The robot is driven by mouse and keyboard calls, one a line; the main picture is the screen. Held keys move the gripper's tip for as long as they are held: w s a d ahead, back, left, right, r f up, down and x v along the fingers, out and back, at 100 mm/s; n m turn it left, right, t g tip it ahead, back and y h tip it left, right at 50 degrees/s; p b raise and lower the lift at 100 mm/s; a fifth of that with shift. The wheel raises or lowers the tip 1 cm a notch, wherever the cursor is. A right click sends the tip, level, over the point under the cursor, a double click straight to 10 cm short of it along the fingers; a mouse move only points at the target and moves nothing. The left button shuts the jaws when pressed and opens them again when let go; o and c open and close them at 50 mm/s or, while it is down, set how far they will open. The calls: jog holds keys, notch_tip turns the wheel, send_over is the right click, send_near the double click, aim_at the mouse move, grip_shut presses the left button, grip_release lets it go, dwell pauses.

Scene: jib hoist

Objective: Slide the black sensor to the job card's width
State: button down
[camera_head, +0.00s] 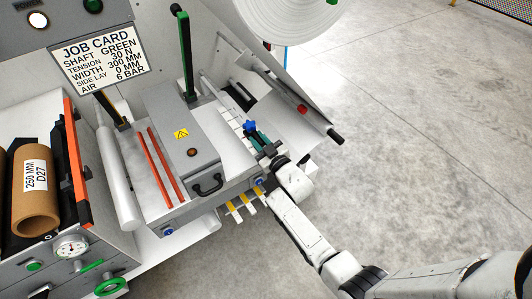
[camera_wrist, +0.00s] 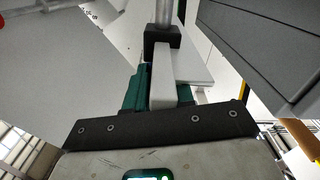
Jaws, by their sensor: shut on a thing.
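The job card (camera_head: 98,52) at the upper left reads width 300 MM. My gripper (camera_head: 257,138) reaches in from the lower right to the near end of the machine. In the wrist view its teal fingers (camera_wrist: 160,92) are shut on a pale bar that runs up to a black block on a grey rod. I take this black block (camera_wrist: 163,32) to be the black sensor; the bar appears joined to it. In the head view the sensor cannot be made out clearly beside my gripper. No width scale is readable.
A grey box with a black handle (camera_head: 208,187) stands just left of my gripper. A blue knob (camera_head: 250,127) is close to the fingers. Yellow-tipped tabs (camera_head: 243,202) stick out below. A red-collared bar (camera_head: 302,109) lies to the right. Open floor is on the right.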

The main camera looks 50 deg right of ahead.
aim_at(254, 135)
jog(key=b+x, duration=0.2)
jog(key=x, duration=0.3)
jog(key=shift+w, duration=0.15)
jog(key=c, duration=1)
grip_release()
jog(key=p+v, duration=0.1)
jog(key=v, duration=1)
jog(key=shift+w, duration=0.1)
